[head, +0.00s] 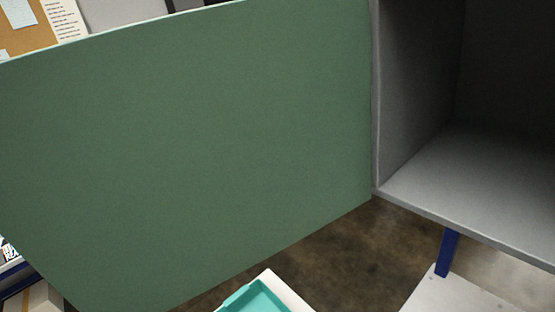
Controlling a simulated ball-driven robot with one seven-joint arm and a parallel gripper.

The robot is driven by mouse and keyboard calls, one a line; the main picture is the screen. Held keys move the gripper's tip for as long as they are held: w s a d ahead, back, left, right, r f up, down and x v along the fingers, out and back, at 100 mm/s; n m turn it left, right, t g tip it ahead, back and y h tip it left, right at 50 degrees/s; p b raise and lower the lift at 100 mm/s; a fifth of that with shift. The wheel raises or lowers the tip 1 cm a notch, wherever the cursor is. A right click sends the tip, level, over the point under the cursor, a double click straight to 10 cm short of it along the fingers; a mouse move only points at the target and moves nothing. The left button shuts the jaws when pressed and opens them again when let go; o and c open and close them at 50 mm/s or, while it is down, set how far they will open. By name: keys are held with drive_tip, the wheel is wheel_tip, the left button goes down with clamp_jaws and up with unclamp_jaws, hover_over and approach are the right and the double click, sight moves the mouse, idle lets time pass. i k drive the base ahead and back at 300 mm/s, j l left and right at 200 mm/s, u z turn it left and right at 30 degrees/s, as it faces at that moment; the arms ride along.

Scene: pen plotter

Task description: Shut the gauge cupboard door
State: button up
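The green cupboard door (190,150) stands wide open and fills the left and middle of the head view. Its hinge side meets the front edge of the grey cupboard (376,120) at the right. The cupboard's inside is open to view, with a bare pale floor (480,185) and a dark back. No gauge shows in the part that I see. The door's lower left corner is near the bottom edge of the picture. My gripper does not show in this view.
A white-edged piece with a teal recessed top (262,300) is at the bottom middle, cut off. A blue post (448,252) stands under the cupboard beside a pale plate (455,292). Brown floor (340,240) shows below the door. A cork board (28,28) is behind, upper left.

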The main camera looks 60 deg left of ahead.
sight(147, 165)
drive_tip(key=k+j+z, duration=0.1)
drive_tip(key=j+z, duration=0.15)
drive_tip(key=j, duration=0.15)
drive_tip(key=k+j+z, duration=0.2)
drive_tip(key=j, duration=0.15)
drive_tip(key=k+j+z, duration=0.45)
drive_tip(key=j, duration=0.25)
drive_tip(key=k+j, duration=0.4)
drive_tip(key=j, duration=0.2)
drive_tip(key=k+j, duration=0.4)
drive_tip(key=j, duration=0.15)
drive_tip(key=j+z, duration=0.05)
